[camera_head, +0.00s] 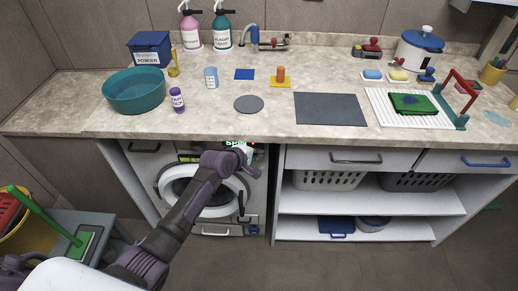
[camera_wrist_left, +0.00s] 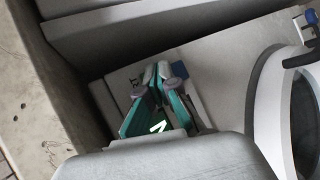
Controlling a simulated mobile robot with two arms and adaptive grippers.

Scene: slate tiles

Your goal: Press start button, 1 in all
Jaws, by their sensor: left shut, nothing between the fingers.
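A white washing machine (camera_head: 200,212) with a round door stands under the counter in the head view, left of centre. Green lit lettering (camera_head: 238,143) shows at the top right of its front, just under the counter edge. My left gripper (camera_head: 250,170) is in front of the machine's upper right part, below this lettering. In the left wrist view the gripper (camera_wrist_left: 163,75) is shut and empty, its tips close to a pale panel. I cannot make out the start button; the gripper and arm cover part of the panel.
The counter (camera_head: 215,122) overhangs the machine closely. The machine's round door (camera_head: 184,190) is behind my forearm; its rim (camera_wrist_left: 262,100) is at right in the wrist view. Drawers and open shelves (camera_head: 350,201) with baskets stand to the right. The floor in front is clear.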

